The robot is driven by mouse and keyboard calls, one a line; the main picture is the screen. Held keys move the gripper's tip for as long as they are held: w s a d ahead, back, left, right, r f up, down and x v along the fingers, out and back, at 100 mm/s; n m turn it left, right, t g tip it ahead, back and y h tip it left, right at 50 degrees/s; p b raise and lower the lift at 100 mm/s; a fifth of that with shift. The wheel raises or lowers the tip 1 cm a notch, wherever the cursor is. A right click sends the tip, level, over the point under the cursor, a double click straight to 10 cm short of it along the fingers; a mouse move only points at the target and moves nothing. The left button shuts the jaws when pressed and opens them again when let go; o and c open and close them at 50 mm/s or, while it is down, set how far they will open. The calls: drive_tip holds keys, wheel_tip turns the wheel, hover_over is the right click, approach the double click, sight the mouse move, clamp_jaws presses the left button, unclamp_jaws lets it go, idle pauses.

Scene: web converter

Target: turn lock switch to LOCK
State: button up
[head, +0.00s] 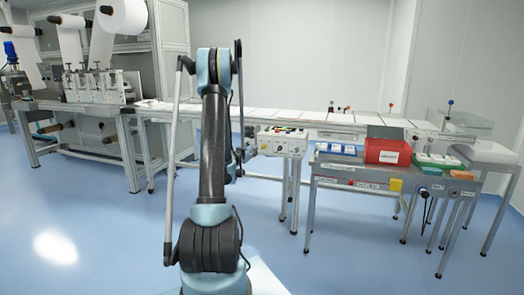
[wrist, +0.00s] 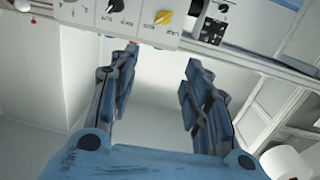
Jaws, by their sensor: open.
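A control box (head: 281,141) stands beyond my arm in the head view, left of the right-hand table, with small buttons and knobs. In the wrist view its panel (wrist: 138,28) spans the top edge, with a black knob (wrist: 115,5), a yellow knob (wrist: 163,17) and a dark switch unit (wrist: 212,31) at the right. The labels are too small to read, so I cannot tell which one is the lock switch. My gripper (wrist: 160,58) is open and empty, its fingertips just below the panel in the picture, apparently touching nothing. My arm hides it in the head view.
A table (head: 345,170) with a red bin (head: 388,150) and colored trays stands right of the control box. A conveyor (head: 300,118) runs behind it. The converter machine with white rolls (head: 122,15) is at left. The blue floor at front left is clear.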

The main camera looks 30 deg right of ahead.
drive_tip(key=t, duration=0.1)
approach(262, 147)
drive_tip(key=x, duration=1)
drive_tip(key=shift+d, duration=0.25)
drive_tip(key=shift+c, duration=0.5)
